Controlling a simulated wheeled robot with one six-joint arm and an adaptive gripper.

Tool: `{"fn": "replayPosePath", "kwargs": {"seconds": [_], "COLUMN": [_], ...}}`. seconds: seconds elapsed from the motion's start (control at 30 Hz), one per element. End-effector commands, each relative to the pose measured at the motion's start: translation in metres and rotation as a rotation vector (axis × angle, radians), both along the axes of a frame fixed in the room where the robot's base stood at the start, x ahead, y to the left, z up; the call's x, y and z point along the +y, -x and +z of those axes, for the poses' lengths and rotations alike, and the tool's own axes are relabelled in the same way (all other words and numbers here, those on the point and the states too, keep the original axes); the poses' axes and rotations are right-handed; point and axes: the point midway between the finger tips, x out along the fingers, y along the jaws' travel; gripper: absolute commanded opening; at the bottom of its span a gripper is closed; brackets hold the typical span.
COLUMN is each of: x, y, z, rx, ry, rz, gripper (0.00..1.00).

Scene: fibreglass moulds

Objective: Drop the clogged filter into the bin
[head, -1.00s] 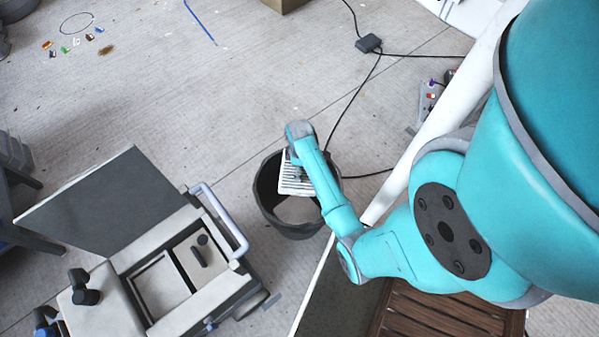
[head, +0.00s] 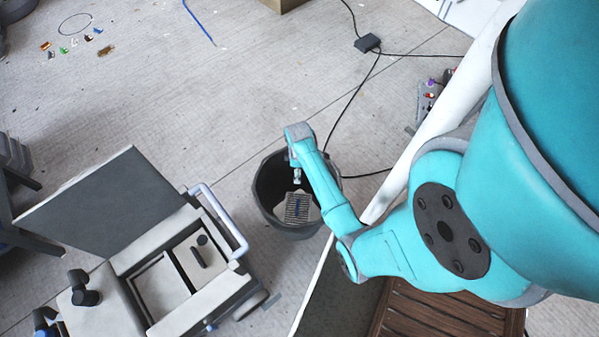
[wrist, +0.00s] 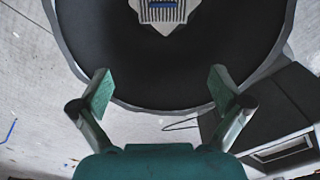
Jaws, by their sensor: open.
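The clogged filter (head: 297,207) is a pale pleated panel with a blue strip. It lies low inside the dark round bin (head: 268,217), and part of it is hidden by my arm in the head view. In the wrist view the filter (wrist: 162,10) shows at the top edge, inside the bin (wrist: 150,98). My gripper (head: 297,178) hangs over the bin opening. In the wrist view my gripper (wrist: 159,92) has its two fingers wide apart with nothing between them, and the filter is clear of them.
A wheeled cart (head: 185,285) with an open lid and a blue-grey handle stands left of the bin. Black cables (head: 352,108) run over the floor behind the bin to a small black box (head: 367,43). Brown slatted wood (head: 440,312) is at lower right. Floor beyond the bin is mostly clear.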

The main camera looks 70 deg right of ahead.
Motion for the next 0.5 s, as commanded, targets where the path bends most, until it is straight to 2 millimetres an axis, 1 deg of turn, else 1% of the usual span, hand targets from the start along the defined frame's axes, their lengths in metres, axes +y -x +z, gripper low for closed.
{"fn": "replayPosePath", "kwargs": {"seconds": [0.17, 0.4, 0.5], "x": [0.0, 0.0, -0.001], "y": [0.0, 0.0, -0.001], "z": [0.024, 0.072, 0.089], "rx": [-0.002, -0.003, -0.003], "ry": [0.003, 0.002, 0.002], "rz": [0.0, 0.0, 0.0], "gripper": [1.0, 1.0, 1.0]}}
